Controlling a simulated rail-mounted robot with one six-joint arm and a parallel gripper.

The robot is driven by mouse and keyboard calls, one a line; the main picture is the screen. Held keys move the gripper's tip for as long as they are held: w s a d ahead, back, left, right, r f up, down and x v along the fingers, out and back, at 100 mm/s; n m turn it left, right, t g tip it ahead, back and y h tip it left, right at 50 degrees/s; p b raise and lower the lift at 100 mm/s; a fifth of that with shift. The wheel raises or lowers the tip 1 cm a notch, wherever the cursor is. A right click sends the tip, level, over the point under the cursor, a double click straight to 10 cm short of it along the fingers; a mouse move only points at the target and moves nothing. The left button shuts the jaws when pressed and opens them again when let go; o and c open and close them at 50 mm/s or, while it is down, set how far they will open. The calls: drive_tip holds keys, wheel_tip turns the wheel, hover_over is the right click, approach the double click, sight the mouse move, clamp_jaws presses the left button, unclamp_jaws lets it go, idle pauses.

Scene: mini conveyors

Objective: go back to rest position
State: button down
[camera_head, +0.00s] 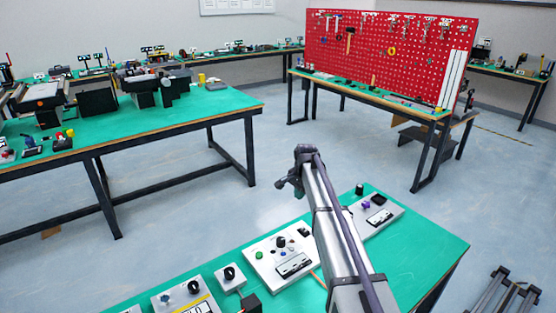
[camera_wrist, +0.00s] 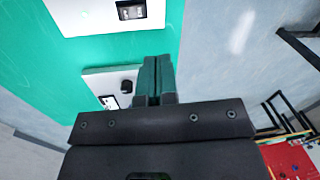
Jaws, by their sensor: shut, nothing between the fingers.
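My gripper (camera_wrist: 158,82) shows in the wrist view with its two fingers together and nothing between them. It is over the edge of the green table (camera_wrist: 55,45), near a white control panel (camera_wrist: 98,80) with a black knob. In the head view my arm reaches out over the near green table (camera_head: 420,255), and the fingers cannot be made out there.
White control panels (camera_head: 268,258) with knobs and buttons stand on the near table; another panel (camera_head: 385,222) is right of my arm. A left workbench (camera_head: 170,118) carries machines. A red tool board (camera_head: 335,55) stands at the back. Open floor (camera_head: 220,220) lies between.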

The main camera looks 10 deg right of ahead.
drive_tip(key=s+a+n+g, duration=0.1)
drive_tip(key=s+n, duration=0.9)
drive_tip(key=s, duration=2.6)
drive_tip(key=shift+s+a+h, duration=0.3)
drive_tip(key=shift+s+a, duration=0.05)
drive_tip(key=shift+a, duration=0.6)
